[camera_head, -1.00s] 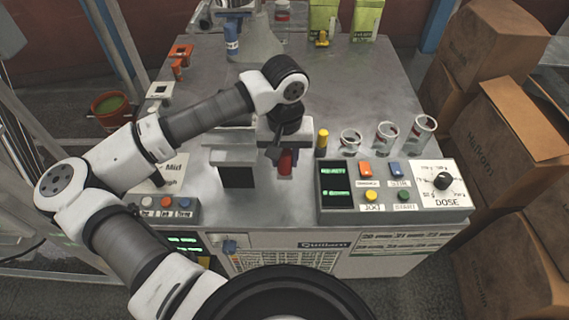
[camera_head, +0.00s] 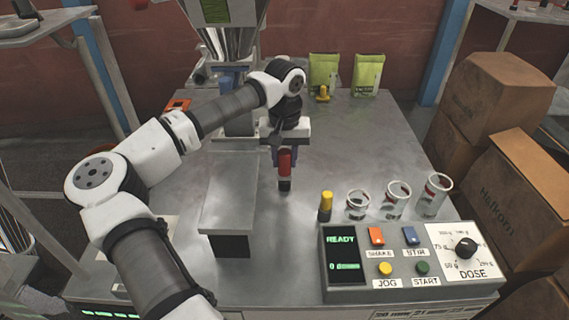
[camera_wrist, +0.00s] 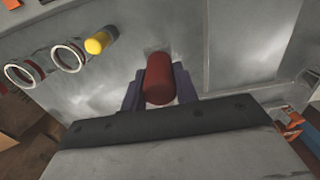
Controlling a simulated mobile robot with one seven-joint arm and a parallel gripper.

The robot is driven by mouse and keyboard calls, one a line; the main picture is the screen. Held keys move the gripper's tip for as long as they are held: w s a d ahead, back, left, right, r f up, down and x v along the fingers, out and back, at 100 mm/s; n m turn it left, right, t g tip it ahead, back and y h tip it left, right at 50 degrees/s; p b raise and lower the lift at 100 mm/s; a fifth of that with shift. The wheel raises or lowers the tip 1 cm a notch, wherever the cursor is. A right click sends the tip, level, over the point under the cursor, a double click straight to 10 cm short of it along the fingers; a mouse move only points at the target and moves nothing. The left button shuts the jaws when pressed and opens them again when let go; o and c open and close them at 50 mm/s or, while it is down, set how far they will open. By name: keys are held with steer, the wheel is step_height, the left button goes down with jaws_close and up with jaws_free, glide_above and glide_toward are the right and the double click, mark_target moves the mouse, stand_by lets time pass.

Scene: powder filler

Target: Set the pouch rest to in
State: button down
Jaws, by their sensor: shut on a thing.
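My gripper (camera_head: 283,154) is shut on a red handle (camera_head: 285,172), which stands upright to the right of a raised grey slab. The handle has a dark lower end. In the wrist view the red handle (camera_wrist: 159,79) sits between my two bluish fingers. The link between the handle and the pouch rest is not clear, and my gripper and arm hide part of this spot. The grey slab (camera_head: 230,190) has a dark front face near the table's front.
A yellow-topped knob (camera_head: 326,206) and glass jars (camera_head: 396,200) stand at the right of the handle. A control panel (camera_head: 345,285) reads READY, with a dose dial (camera_head: 465,248) beside it. Green pouches (camera_head: 323,73) stand at the back.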

steer(key=shift+w+r, duration=0.15)
steer(key=shift+w, duration=0.1)
steer(key=c, duration=1.1)
jaws_free()
steer(key=shift+w, duration=0.15)
step_height(320, 180, up, 14)
steer(key=shift+f, duration=0.15)
